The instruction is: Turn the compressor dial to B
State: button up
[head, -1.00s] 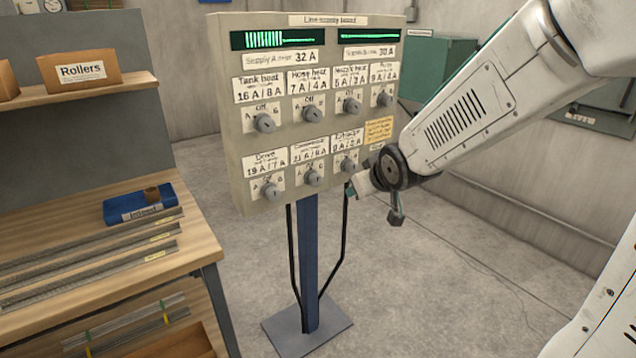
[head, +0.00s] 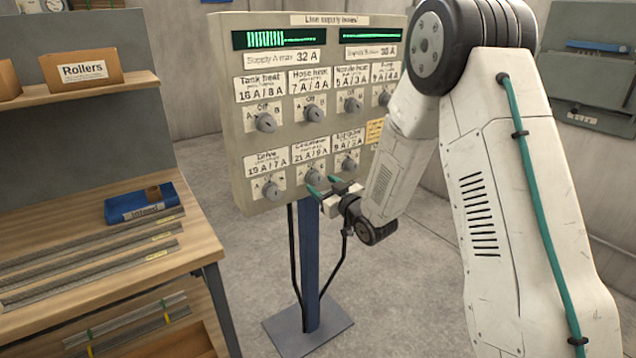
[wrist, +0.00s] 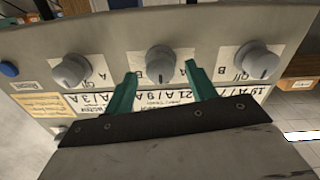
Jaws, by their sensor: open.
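The compressor dial (head: 316,177) is the middle grey knob in the bottom row of the supply board (head: 290,22), under a label ending in 21 A / 9 A (head: 311,147). In the wrist view, upside down, the same dial (wrist: 160,62) stands between my two green fingers. My gripper (head: 319,184) is open in front of it, one finger to each side. In the wrist view my gripper (wrist: 160,80) is apart from the knob, with a gap on both sides.
The extractor dial (head: 348,165) and drive dial (head: 270,190) flank it closely. More dials sit in the row above. A workbench (head: 60,225) with metal strips and a blue tray (head: 140,206) stands left. The floor around the post (head: 307,260) is clear.

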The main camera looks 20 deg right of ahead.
aim_at(319, 182)
jog(key=shift+x, duration=1.65)
jog(key=c, duration=0.8)
jog(key=shift+m, duration=0.3)
jog(key=m, duration=0.3)
jog(key=shift+s+m, duration=0.1)
jog(key=shift+m, duration=2.4)
